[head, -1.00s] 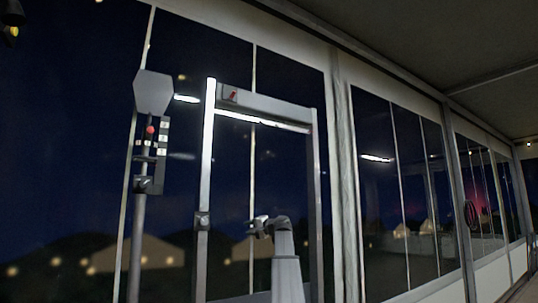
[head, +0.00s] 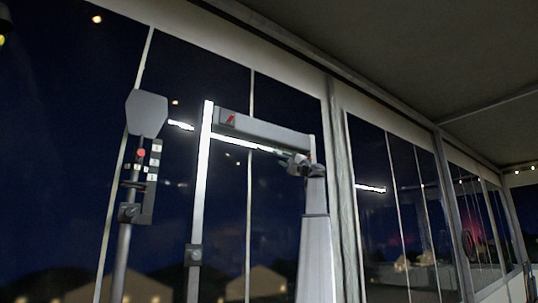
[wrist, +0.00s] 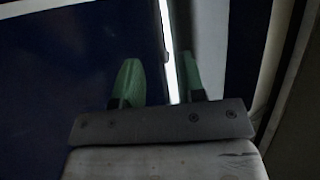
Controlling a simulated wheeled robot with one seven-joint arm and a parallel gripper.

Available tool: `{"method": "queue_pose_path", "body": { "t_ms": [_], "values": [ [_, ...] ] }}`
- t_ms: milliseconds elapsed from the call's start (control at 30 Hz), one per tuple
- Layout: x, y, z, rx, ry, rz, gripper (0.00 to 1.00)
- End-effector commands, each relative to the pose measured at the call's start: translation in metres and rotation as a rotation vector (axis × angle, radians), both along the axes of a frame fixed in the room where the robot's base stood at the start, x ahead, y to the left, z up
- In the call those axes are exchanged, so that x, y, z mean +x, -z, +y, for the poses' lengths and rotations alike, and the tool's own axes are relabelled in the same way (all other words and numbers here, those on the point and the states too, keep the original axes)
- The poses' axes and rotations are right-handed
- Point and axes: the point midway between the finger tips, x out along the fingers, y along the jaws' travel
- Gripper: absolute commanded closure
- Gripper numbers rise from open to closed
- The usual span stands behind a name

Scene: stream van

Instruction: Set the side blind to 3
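The blind frame stands in front of the dark window, with a grey housing (head: 265,131) across its top that carries a small red mark. A bright strip (head: 238,142) runs just below the housing. Left of it, a post holds a red knob (head: 141,153) beside a column of small white number tags (head: 155,161), too small to read surely. My gripper (head: 290,160) is raised near the right end of the housing. In the wrist view its green fingertips (wrist: 160,82) are apart, with a bright strip running beyond and between them. I cannot tell whether they touch anything.
A grey six-sided plate (head: 146,112) tops the left post, and a dark clamp (head: 129,213) sits lower on it. The frame's left upright (head: 199,190) stands between that post and my arm. Windows and a pale wall run off to the right.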

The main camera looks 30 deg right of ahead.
Motion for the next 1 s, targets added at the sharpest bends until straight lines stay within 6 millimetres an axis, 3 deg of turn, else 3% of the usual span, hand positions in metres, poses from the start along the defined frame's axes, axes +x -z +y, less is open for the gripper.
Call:
{"method": "queue_pose_path", "body": {
  "t_ms": [500, 1000],
  "values": [
    [0.063, -0.043, 0.036, -0.001, 0.0, 0.002, 0.63],
    [0.073, -0.049, 0.043, -0.001, 0.002, 0.001, 0.63]
  ]
}}
